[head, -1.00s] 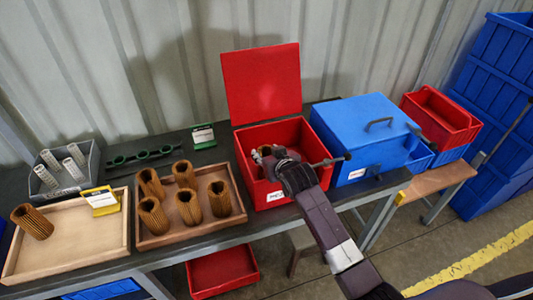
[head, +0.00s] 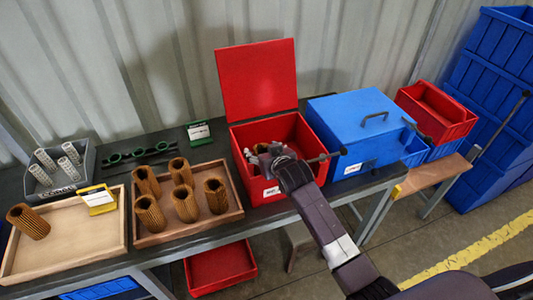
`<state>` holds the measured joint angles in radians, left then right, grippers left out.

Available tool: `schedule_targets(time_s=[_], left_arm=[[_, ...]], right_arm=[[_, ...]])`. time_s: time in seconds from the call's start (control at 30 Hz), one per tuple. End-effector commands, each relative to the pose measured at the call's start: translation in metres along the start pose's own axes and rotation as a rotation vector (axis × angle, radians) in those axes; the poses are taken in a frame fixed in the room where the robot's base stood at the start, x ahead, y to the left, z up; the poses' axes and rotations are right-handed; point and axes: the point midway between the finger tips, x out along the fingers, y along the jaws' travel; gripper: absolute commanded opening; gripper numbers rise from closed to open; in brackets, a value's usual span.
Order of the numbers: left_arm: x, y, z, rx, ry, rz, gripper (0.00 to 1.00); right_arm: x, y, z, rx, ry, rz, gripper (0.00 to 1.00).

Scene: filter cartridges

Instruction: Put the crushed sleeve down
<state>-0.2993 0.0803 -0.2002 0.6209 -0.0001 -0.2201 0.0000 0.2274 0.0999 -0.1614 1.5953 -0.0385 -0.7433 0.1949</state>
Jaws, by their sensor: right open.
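My right gripper (head: 257,152) is open inside the mouth of the open red box (head: 304,138), near its left side. The arm reaches in over the front wall. I cannot make out a crushed sleeve; the gripper and wrist hide part of the box floor. Several brown pleated sleeves (head: 181,172) stand in the wooden tray (head: 186,234) left of the box. My left gripper is out of view.
The red box's lid (head: 257,80) stands open at the back. A closed blue box (head: 345,125) is close on its right. A grey bin (head: 57,170) holds white cylinders at the left. A yellow-framed card (head: 97,199) stands in the far-left tray.

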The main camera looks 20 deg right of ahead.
Motion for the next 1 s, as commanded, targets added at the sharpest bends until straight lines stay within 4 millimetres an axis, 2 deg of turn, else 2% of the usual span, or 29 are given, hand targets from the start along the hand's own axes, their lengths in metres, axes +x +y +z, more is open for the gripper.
schedule_targets(time_s=[0.17,0.7,1.0], left_arm=[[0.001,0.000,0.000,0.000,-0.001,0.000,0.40],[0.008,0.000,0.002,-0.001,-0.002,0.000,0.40],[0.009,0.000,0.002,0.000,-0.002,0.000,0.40]], right_arm=[[-0.017,0.000,0.001,0.000,0.001,0.000,0.60],[-0.103,0.000,0.001,0.000,0.001,0.000,0.60],[-0.119,0.000,0.001,0.000,-0.001,0.001,0.60]])
